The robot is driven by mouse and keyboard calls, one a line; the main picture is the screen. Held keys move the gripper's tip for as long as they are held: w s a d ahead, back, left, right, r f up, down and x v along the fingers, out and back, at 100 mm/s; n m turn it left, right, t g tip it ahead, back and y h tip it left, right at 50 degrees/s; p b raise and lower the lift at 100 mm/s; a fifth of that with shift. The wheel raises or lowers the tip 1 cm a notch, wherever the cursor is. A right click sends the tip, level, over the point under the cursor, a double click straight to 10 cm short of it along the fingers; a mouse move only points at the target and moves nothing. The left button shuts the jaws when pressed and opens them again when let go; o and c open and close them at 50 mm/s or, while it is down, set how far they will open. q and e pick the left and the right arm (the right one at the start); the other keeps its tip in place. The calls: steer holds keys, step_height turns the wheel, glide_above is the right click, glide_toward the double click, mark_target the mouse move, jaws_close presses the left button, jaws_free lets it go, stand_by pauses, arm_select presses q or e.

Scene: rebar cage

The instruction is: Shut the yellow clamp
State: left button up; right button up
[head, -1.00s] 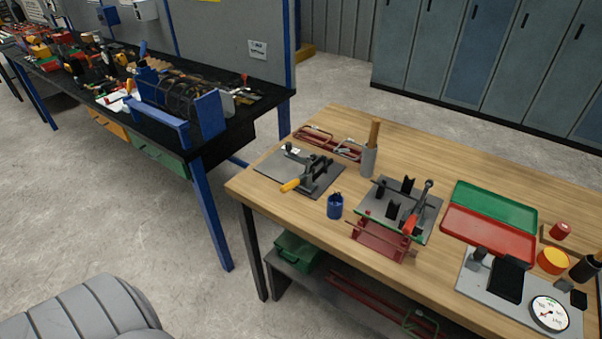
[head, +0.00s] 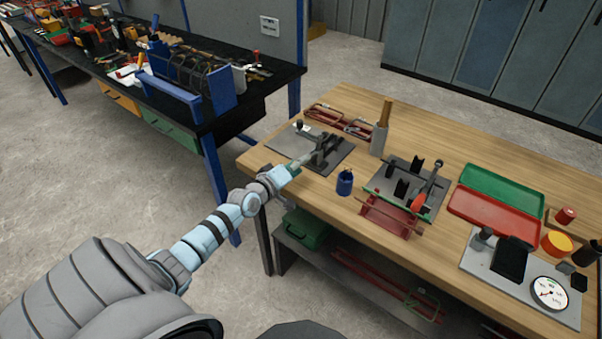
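The yellow clamp is a dark toggle clamp (head: 324,148) on a grey plate (head: 340,158) at the table's left end. Its yellow handle does not show; my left arm and hand cover the place where it was. My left gripper (head: 305,161) is at the near left side of this clamp, over the plate's front edge. The fingers are small and run into the dark clamp parts, so I cannot tell whether they are open, shut or touching the handle. My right gripper is not in view.
A blue cup (head: 344,183) stands just right of the gripper. Beyond it is a second fixture plate (head: 390,178) with a red-handled clamp (head: 420,195). Green (head: 500,183) and red trays (head: 490,212) lie right.

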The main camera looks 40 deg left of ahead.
arm_select(q)
steer(key=shift+w+f, duration=0.3)
steer(key=shift+w, duration=0.3)
steer(key=shift+w+r, duration=0.15)
steer(key=shift+w, duration=0.2)
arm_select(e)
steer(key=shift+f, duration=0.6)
arm_select(q)
steer(key=shift+s, duration=0.1)
jaws_close()
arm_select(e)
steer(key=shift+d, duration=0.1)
arm_select(q)
steer(key=shift+r, duration=0.1)
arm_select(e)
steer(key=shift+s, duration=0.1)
